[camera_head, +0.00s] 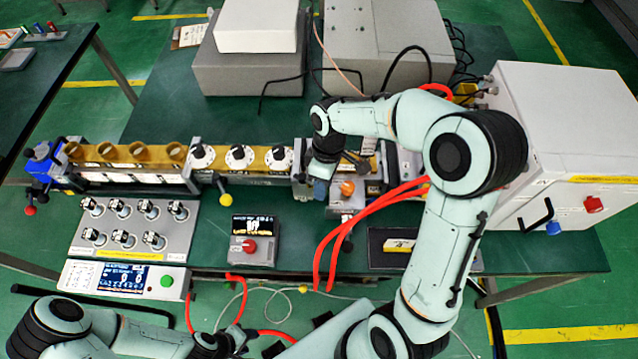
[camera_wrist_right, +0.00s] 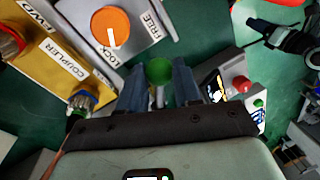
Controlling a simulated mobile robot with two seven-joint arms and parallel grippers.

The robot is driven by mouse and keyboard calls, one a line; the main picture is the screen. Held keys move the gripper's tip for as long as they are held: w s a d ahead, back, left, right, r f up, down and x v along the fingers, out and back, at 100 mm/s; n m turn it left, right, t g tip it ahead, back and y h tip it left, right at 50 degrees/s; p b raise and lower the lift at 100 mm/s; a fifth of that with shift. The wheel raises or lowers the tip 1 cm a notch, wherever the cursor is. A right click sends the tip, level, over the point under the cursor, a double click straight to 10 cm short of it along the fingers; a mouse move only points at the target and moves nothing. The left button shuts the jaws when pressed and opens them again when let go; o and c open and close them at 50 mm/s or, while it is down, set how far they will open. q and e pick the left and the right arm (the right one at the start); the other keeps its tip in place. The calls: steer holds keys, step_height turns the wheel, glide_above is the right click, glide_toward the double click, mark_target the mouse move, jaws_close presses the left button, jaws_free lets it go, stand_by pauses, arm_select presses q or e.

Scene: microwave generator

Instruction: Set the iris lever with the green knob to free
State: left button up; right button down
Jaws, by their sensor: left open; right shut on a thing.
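The green knob (camera_wrist_right: 160,70) shows in the right wrist view between the two fingers of my right gripper (camera_wrist_right: 160,88), which is shut on it. In the head view, my right gripper (camera_head: 319,190) is over the waveguide bench, left of the orange disc (camera_head: 347,188), and the green knob is hidden. My left gripper (camera_head: 235,340) is open at the bottom, away from the bench.
A meter box with a red button (camera_head: 249,246) stands in front of the bench. Red cables (camera_head: 375,205) loop right of my right gripper. A yellow-knobbed lever (camera_head: 226,201) is to the left. A large white box (camera_head: 565,140) is at right. A COUPLER label (camera_wrist_right: 68,66) is nearby.

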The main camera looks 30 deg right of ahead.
steer(key=shift+w+d+r, duration=0.1)
stand_by(0.4)
steer(key=c, duration=0.8)
jaws_free()
arm_select(q)
steer(key=shift+w+r+p, duration=0.8)
steer(key=shift+w+r, duration=0.15)
steer(key=shift+r, duration=0.15)
arm_select(e)
steer(key=r, duration=0.4)
steer(key=w+d+r, duration=0.1)
steer(key=r, duration=0.3)
steer(key=d+r, duration=0.1)
steer(key=r, duration=0.4)
steer(key=shift+w, duration=0.25)
